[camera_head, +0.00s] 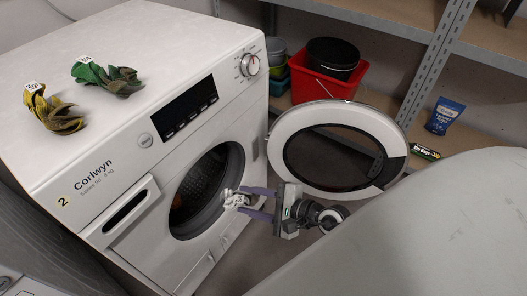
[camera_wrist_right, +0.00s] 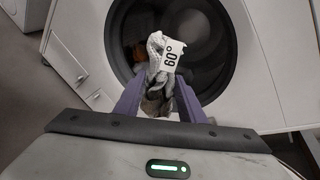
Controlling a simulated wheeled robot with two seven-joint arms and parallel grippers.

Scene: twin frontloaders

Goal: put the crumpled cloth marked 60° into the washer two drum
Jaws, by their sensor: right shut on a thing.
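Washer two (camera_head: 126,185), a white front loader with a "2" label, stands at the left in the head view. Its round door (camera_head: 278,152) is swung open to the right. The dark drum opening (camera_head: 207,189) faces my right gripper (camera_head: 247,200), and it also shows in the right wrist view (camera_wrist_right: 218,50). My right gripper (camera_wrist_right: 160,108) is shut on the pale crumpled cloth (camera_wrist_right: 158,56), whose tag reads 60°. The cloth (camera_head: 236,199) is held in front of the opening's lower right rim in the head view. My left gripper is not in view.
A yellow cloth (camera_head: 55,112) and a green cloth (camera_head: 116,80) lie on top of the washer. Shelving at the back right holds a red bucket (camera_head: 318,84) and a blue pouch (camera_head: 444,117). The open door stands close to my right gripper.

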